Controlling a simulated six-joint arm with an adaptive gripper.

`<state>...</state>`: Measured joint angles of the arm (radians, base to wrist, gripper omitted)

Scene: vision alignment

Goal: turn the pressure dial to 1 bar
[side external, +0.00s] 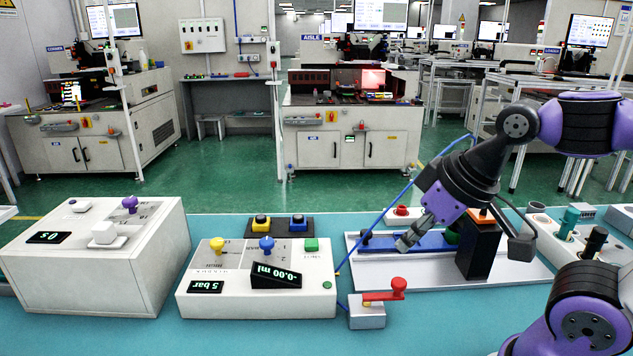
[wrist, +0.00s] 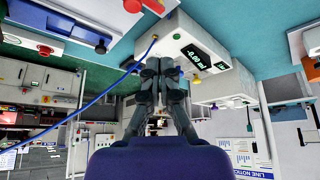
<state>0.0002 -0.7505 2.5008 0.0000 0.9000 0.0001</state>
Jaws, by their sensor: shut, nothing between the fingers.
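The white control box (side external: 255,308) stands left of centre on the teal bench in the side view. Its yellow knob (side external: 217,245) stands at the back left, behind a small display (side external: 206,287) that reads 5 bar. A blue knob (side external: 266,244) and a green button (side external: 311,245) sit to its right, with a tilted display (side external: 275,275) reading -0.00 ml. My gripper (side external: 405,243) is shut and empty above the blue rail, right of the box and apart from it. In the wrist view my fingers (wrist: 160,66) point towards the box, whose ml display (wrist: 197,56) shows behind them.
A larger white box (side external: 95,270) stands at the left. A red-handled valve (side external: 384,291) stands in front of the grey tray (side external: 480,278). A dark block (side external: 479,248) rises beside my gripper. A blue tube (side external: 388,212) crosses between box and gripper.

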